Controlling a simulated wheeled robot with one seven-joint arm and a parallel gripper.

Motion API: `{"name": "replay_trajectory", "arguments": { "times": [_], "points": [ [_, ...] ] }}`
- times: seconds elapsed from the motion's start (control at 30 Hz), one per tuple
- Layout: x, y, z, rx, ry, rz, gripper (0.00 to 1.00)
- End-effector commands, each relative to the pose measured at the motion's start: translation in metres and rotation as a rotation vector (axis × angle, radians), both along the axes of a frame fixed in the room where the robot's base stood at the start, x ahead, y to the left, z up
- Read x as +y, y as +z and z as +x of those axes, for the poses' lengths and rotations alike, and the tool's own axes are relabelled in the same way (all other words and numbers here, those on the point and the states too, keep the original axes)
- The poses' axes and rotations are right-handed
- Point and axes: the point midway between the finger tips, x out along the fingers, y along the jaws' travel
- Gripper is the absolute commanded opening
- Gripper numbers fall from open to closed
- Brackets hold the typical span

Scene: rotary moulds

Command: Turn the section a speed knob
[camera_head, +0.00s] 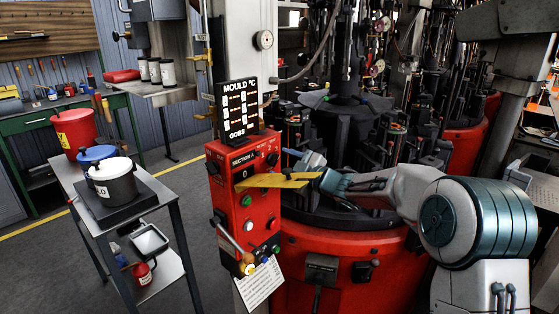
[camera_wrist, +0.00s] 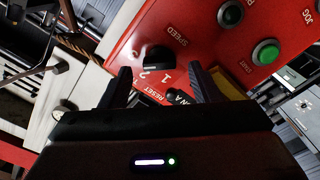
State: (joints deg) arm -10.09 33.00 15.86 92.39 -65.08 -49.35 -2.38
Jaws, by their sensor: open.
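The section A speed knob (camera_wrist: 156,57) is a black knob on the red control panel (camera_wrist: 205,45), beside the printed word SPEED and the numbers 1 and 2. In the wrist view my gripper (camera_wrist: 161,74) is open, with one dark finger on each side of the knob's outline. I cannot tell whether either finger touches it. In the head view my gripper (camera_head: 303,168) is at the right side of the red panel (camera_head: 228,205) marked SECTION A. I cannot pick out the speed knob there for certain.
A yellow bar (camera_head: 262,181) crosses in front of the panel. Green (camera_wrist: 266,52) and black (camera_wrist: 230,14) buttons sit close by in the wrist view. Red mould machinery (camera_head: 335,255) stands behind and below my arm. A cart (camera_head: 165,200) with pots is at the left.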

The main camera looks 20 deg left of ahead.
Motion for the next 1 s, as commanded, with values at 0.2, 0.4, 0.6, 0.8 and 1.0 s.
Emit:
{"name": "replay_trajectory", "arguments": {
  "times": [0.2,0.4,0.6,0.8,1.0],
  "points": [
    [0.017,0.000,0.007,0.000,0.000,0.000,0.56],
    [0.018,0.000,0.008,0.000,-0.001,0.000,0.56],
    [0.018,0.000,0.008,0.000,-0.001,0.000,0.29],
    [0.018,0.000,0.008,-0.001,-0.001,0.000,0.12],
    [0.018,-0.002,0.008,-0.030,-0.001,-0.012,0.12]
  ]
}}
